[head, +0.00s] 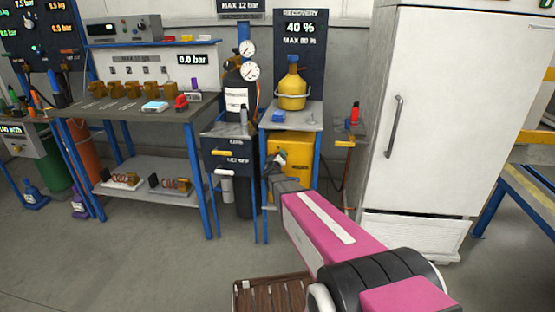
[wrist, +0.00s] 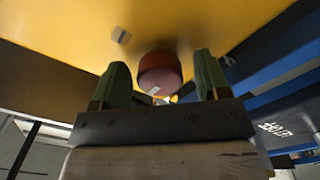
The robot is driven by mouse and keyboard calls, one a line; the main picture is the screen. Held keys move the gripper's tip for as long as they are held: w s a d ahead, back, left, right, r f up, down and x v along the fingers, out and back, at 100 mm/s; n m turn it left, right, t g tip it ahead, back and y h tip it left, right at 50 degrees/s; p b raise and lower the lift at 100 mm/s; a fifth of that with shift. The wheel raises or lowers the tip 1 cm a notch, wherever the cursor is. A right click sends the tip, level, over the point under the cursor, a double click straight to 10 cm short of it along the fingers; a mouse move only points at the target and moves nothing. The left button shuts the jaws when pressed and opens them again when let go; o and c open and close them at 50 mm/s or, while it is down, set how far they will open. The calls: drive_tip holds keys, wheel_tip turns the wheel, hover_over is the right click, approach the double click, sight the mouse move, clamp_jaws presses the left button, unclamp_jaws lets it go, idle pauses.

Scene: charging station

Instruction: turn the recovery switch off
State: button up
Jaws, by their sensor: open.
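The recovery panel (head: 300,40) on the back wall reads 40 % with MAX 80 %. Below it, a yellow unit (head: 298,152) sits under a small blue-legged stand. In the wrist view, the unit's yellow face (wrist: 60,30) fills the top. A dark red round knob (wrist: 159,72), probably the recovery switch, stands on it with a small pale mark at its lower edge. My gripper (wrist: 161,62) is open, its two green fingers on either side of the knob with gaps. In the head view my gripper (head: 279,158) hides the knob and part of the unit.
Blue legs flank the unit. A slatted brown pallet (head: 272,293) lies on the floor in front.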

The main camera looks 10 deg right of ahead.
drive_tip(key=v, duration=1)
drive_tip(key=shift+s, duration=0.4)
drive_tip(key=shift+a, duration=0.2)
drive_tip(key=s+a+f+g+y, duration=0.3)
drive_tip(key=s+f+g+y, duration=0.3)
drive_tip(key=s+g+y, duration=0.3)
drive_tip(key=s+d+m+g+h, duration=0.1)
drive_tip(key=s+d+m+g, duration=0.1)
drive_tip(key=s, duration=0.7)
drive_tip(key=s+d+f+m+g+h, duration=0.1)
drive_tip(key=s+d+m+g+h, duration=0.1)
drive_tip(key=s+g, duration=0.4)
drive_tip(key=s+d+m, duration=0.1)
drive_tip(key=s+d, duration=0.1)
drive_tip(key=s, duration=0.1)
drive_tip(key=shift+d+m, duration=0.25)
drive_tip(key=shift+m, duration=0.05)
